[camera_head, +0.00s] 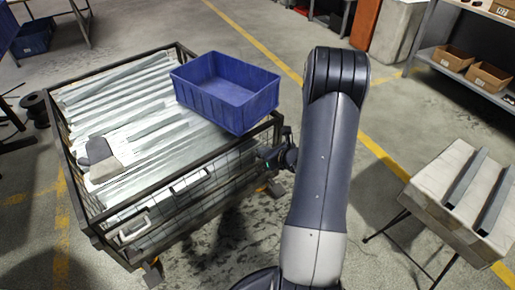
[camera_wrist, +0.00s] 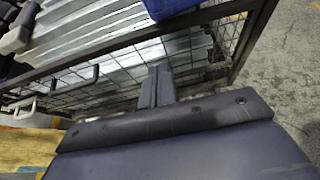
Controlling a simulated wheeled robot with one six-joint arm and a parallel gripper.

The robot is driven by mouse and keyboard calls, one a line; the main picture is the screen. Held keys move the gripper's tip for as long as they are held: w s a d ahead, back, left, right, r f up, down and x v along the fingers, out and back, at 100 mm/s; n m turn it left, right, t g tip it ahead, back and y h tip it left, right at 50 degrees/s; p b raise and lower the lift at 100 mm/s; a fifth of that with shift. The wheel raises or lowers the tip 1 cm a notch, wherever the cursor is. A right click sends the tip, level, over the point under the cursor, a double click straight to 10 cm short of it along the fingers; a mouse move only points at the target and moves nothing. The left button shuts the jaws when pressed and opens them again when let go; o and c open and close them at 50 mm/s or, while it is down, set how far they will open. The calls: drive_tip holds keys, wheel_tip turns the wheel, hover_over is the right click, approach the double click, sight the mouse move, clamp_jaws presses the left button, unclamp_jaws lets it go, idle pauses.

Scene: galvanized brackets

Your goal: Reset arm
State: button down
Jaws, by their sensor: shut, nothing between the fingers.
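My gripper (camera_wrist: 157,84) is shut and empty in the wrist view, its fingers together in front of the cage side. In the head view my gripper (camera_head: 268,157) is small and dark beside the cage's right side, left of my raised arm, which hides part of the wrist. The wire cage (camera_head: 79,204) holds many long galvanized brackets (camera_head: 120,88) lying in rows. They also show behind the bars in the wrist view (camera_wrist: 115,67).
A stand (camera_head: 432,193) at right carries two metal channels (camera_head: 464,178). A shelf (camera_head: 437,65) with cardboard boxes (camera_head: 453,57) is at back right. Open floor lies between.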

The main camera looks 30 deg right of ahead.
drive_tip(key=shift+s+r, duration=0.2)
drive_tip(key=shift+s, duration=0.15)
drive_tip(key=shift+w+f, duration=0.1)
drive_tip(key=b, duration=0.2)
approach(240, 141)
wheel_tip(240, 141, down, 3)
drive_tip(key=w, duration=0.2)
drive_tip(key=shift+w+a+p, duration=0.2)
drive_tip(key=shift+w+p, duration=0.05)
drive_tip(key=shift+w, duration=0.2)
drive_tip(key=shift+w+a+p, duration=0.2)
drive_tip(key=shift+w, duration=1)
drive_tip(key=shift+a, duration=0.1)
